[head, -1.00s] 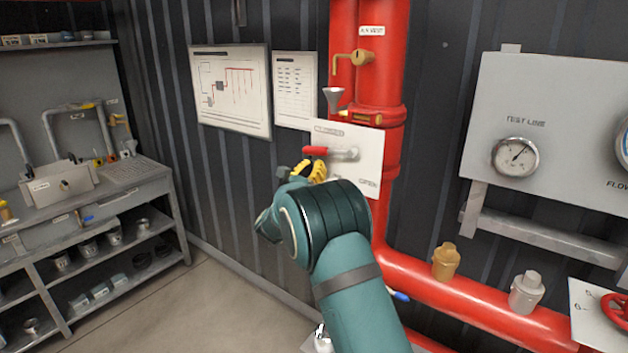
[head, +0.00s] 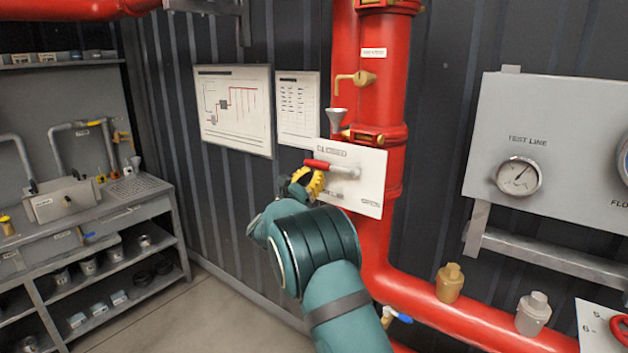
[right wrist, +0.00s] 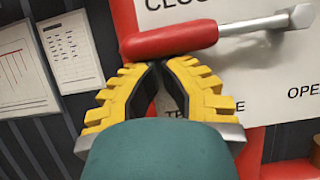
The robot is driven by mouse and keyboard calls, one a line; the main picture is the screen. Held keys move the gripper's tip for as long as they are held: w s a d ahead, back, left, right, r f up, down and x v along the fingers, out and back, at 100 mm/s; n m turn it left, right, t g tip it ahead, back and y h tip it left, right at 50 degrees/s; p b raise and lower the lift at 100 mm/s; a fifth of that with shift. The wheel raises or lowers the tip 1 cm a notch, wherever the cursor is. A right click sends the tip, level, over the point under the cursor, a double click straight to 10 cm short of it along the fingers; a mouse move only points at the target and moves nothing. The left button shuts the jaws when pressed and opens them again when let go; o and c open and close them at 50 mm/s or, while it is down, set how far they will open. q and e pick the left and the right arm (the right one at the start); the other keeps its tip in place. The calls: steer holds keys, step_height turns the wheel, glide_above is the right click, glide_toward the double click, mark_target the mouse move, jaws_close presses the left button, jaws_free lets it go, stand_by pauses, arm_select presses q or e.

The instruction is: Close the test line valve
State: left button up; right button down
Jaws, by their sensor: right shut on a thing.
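The test line valve has a red-gripped lever (head: 318,164) on a grey metal arm, in front of a white plate (head: 370,190) on the red riser. The plate reads CLOSED at the top and OPEN at the lower right. The lever points left, roughly level. In the right wrist view the red grip (right wrist: 170,40) lies across the fingertips. My right gripper (head: 308,178) has yellow fingers, tips close together at the underside of the grip; it also shows in the right wrist view (right wrist: 158,68). It is shut on the lever, though the exact contact is hard to see. My left gripper is not in view.
A test line gauge (head: 518,177) sits on a grey panel at the right. A brass tap (head: 355,80) and a funnel (head: 336,117) are above the plate. A red pipe (head: 440,310) runs low to the right. A workbench (head: 150,208) stands at the left.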

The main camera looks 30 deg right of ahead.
steer(key=s+a+f+b, duration=0.2)
steer(key=s+a+f, duration=0.1)
steer(key=a+f, duration=0.5)
steer(key=s+d+f+m+g+y, duration=0.1)
steer(key=s+f+g+y, duration=0.15)
steer(key=f, duration=0.45)
steer(key=s+d+f+g+y, duration=0.1)
steer(key=s+f+y, duration=0.2)
steer(key=f, duration=0.5)
steer(key=s+d+f+m+g+y, duration=0.1)
steer(key=s+d+f+g+y, duration=0.15)
steer(key=f, duration=0.45)
steer(key=s+a+f+m+g+y, duration=0.35)
steer(key=s+a+f+y, duration=0.3)
steer(key=s+f, duration=0.5)
steer(key=s+a+f+m+t+y, duration=0.1)
steer(key=s+a+f+m+y, duration=0.2)
steer(key=a+m, duration=0.6)
steer(key=s+a+f+m+t+y, duration=0.1)
steer(key=s+a+f+m+y, duration=0.2)
steer(key=s+a+m+y, duration=0.4)
steer(key=s+a+m, duration=0.2)
steer(key=s+a, duration=0.1)
steer(key=a, duration=0.1)
steer(key=shift+a+f+t+y, duration=0.2)
steer(key=shift+f+t+y, duration=0.1)
steer(key=shift+t+y, duration=0.05)
